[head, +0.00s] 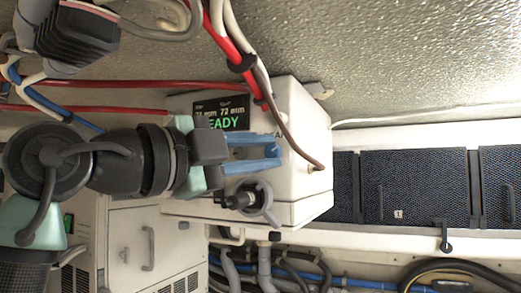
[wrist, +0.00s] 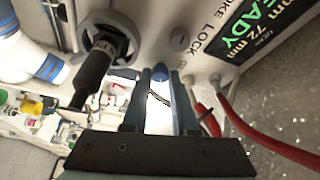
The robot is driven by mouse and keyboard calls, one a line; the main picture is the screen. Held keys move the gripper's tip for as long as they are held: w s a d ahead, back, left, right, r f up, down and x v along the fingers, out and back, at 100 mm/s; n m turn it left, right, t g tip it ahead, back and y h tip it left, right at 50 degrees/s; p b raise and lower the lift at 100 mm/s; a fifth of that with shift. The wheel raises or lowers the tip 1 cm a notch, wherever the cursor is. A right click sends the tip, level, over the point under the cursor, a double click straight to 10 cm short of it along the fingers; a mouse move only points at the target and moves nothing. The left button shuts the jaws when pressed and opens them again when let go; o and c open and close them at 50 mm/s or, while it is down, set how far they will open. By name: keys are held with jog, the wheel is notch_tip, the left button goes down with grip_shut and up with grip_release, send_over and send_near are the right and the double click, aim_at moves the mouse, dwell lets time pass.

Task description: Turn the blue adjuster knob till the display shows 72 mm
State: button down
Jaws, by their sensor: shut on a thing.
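The white box (head: 300,130) carries a dark display (head: 222,113) with green text ending in "EADY". Two mm readings stand above it; the right one reads 72 mm, and the left one is partly covered and too small to read surely. The display also shows at the upper right of the wrist view (wrist: 262,32). The blue adjuster knob (wrist: 159,72) sits between my fingertips in the wrist view. My gripper (wrist: 162,76) is shut on it; its blue fingers also show against the box front in the head view (head: 276,157). The knob is hidden in the head view.
A grey ring with a black handle (head: 240,200) sits just below my fingers on the box. Red and white cables (head: 240,62) hang across the box top. Dark panels (head: 415,185) line the right. Hoses and cables (head: 265,265) run below.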

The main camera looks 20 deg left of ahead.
dwell(0.5)
jog(key=c, duration=0.7)
grip_release()
